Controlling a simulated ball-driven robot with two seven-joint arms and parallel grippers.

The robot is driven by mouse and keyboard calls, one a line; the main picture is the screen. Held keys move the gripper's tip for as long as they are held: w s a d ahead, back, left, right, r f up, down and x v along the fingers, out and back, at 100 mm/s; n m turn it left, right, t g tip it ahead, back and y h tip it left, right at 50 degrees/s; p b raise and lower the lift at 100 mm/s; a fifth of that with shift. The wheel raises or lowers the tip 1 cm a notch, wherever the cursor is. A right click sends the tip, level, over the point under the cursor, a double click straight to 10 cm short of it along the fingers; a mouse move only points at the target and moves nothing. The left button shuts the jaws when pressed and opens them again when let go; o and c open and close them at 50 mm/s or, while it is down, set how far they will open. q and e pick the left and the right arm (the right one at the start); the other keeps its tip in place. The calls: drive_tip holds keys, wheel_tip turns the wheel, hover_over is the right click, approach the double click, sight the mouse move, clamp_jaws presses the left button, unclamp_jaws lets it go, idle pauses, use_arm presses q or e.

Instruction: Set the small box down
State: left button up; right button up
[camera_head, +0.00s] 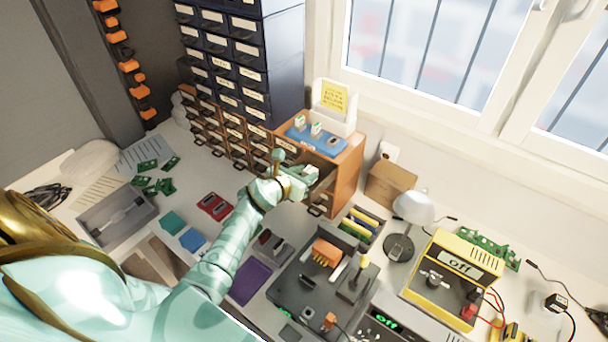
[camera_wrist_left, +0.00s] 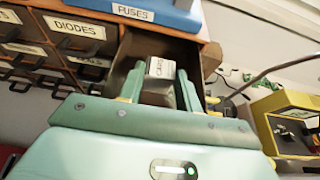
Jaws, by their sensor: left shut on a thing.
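The small box (camera_wrist_left: 161,69) is white on its top with a printed label and shows between my left gripper's fingers in the left wrist view. My left gripper (camera_wrist_left: 161,88) is shut on it. In the head view the left gripper (camera_head: 303,176) is at the right end of the wooden drawer cabinet (camera_head: 347,166). Behind and around the box in the wrist view is an open, dark drawer space (camera_wrist_left: 130,52) below the FUSES label. I cannot tell whether the box touches the drawer floor. My right gripper is not in view.
A blue tray (camera_head: 328,145) with small boxes stands on the cabinet top. Labelled drawers (camera_wrist_left: 68,45) lie left of the opening. A cardboard box (camera_head: 390,184), a lamp (camera_head: 412,208) and a yellow power supply (camera_head: 453,268) stand to the right. The bench is crowded.

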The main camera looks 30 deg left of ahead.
use_arm(q)
drive_tip(key=o, duration=0.8)
drive_tip(key=shift+s+d+f, duration=0.1)
drive_tip(key=shift+s+f, duration=0.3)
drive_tip(key=shift+f, duration=0.3)
drive_tip(key=shift+o, duration=0.8)
drive_tip(key=shift+f, duration=0.1)
drive_tip(key=shift+r, duration=0.2)
drive_tip(key=shift+w+r+p, duration=0.15)
drive_tip(key=shift+r+p, duration=0.4)
drive_tip(key=shift+r, duration=0.05)
drive_tip(key=p+v, duration=0.2)
drive_tip(key=v, duration=0.9)
drive_tip(key=shift+s+r+p, duration=0.2)
drive_tip(key=shift+r+p, duration=0.1)
drive_tip(key=shift+r, duration=0.1)
